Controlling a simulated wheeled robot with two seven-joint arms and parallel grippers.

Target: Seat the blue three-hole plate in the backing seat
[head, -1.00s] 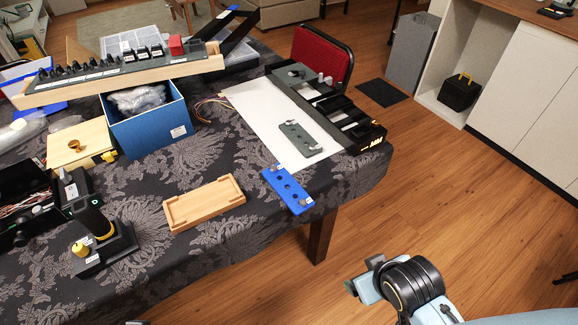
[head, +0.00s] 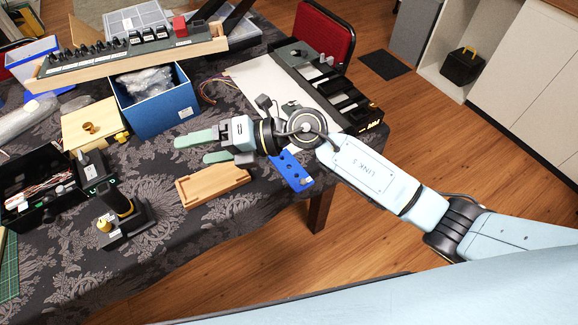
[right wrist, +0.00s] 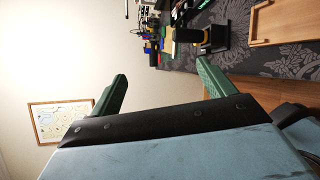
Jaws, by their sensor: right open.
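The blue three-hole plate (head: 291,172) lies on the patterned cloth near the table's front right edge. My right forearm and wrist cover part of it in the head view. A shallow rimmed wooden tray (head: 212,187) lies left of it; I cannot tell whether this is the backing seat. My right gripper (head: 199,149) is open and empty, with its green fingers pointing left above the cloth, beyond the tray. Its fingers also show in the right wrist view (right wrist: 160,86), with nothing between them. My left gripper is not in view.
A blue box (head: 157,107) and a wooden box (head: 91,125) stand left of my right gripper. A black joystick base (head: 124,222) stands front left. A dark slotted panel (head: 345,94) and a white sheet (head: 262,76) lie behind my right arm. Cloth between joystick and tray is clear.

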